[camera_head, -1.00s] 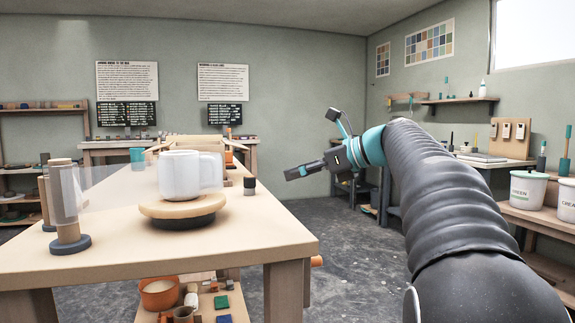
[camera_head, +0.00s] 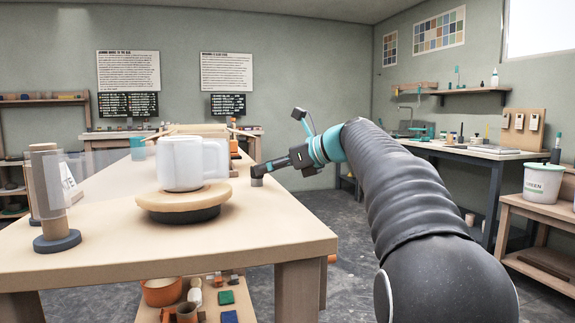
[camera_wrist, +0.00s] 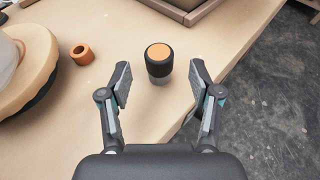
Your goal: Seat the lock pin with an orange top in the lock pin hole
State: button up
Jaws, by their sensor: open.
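The lock pin with an orange top (camera_wrist: 159,52) stands upright on the table near its right edge. It has a black knurled collar and a grey lower part. In the head view its grey lower part (camera_head: 257,182) shows below my gripper (camera_head: 258,170), which hides the top. In the wrist view my gripper (camera_wrist: 159,82) is open, its fingers on either side of and a little short of the pin, with gaps both sides.
A round wooden wheel head (camera_head: 183,199) bears a white mug (camera_head: 185,163). An orange ring (camera_wrist: 82,55) lies between wheel and pin. A wooden tray (camera_wrist: 185,12) is beyond the pin. A clear-sleeved post (camera_head: 46,200) stands left. The table's right edge is close.

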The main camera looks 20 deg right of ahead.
jog(key=shift+x, duration=2.15)
grip_shut()
